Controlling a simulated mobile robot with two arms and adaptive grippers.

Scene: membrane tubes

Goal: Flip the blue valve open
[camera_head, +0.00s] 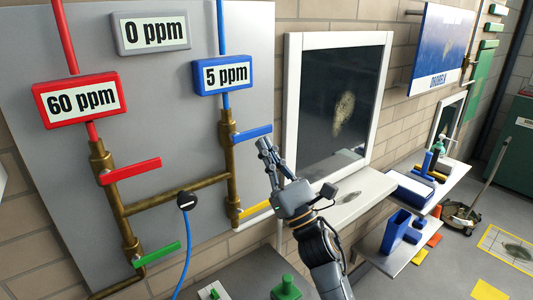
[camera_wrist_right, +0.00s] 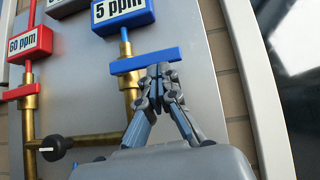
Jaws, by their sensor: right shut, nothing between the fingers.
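The blue valve handle (camera_head: 252,133) is a flat blue bar on the brass pipe under the blue 5 ppm display. It lies roughly level and sticks out to the right of the pipe. It also shows in the right wrist view (camera_wrist_right: 144,61), just beyond the fingertips. My right gripper (camera_head: 265,145) is shut and empty, with its tips just below the right part of the handle. In the right wrist view the closed fingertips (camera_wrist_right: 158,72) overlap the handle's lower edge; I cannot tell whether they touch it. My left gripper is not in view.
A red handle (camera_head: 130,171), a green handle (camera_head: 157,253) and a yellow handle (camera_head: 255,209) sit on the same brass pipes. A black round knob with a blue hose (camera_head: 186,201) is between them. A window ledge (camera_head: 345,195) lies right of my gripper.

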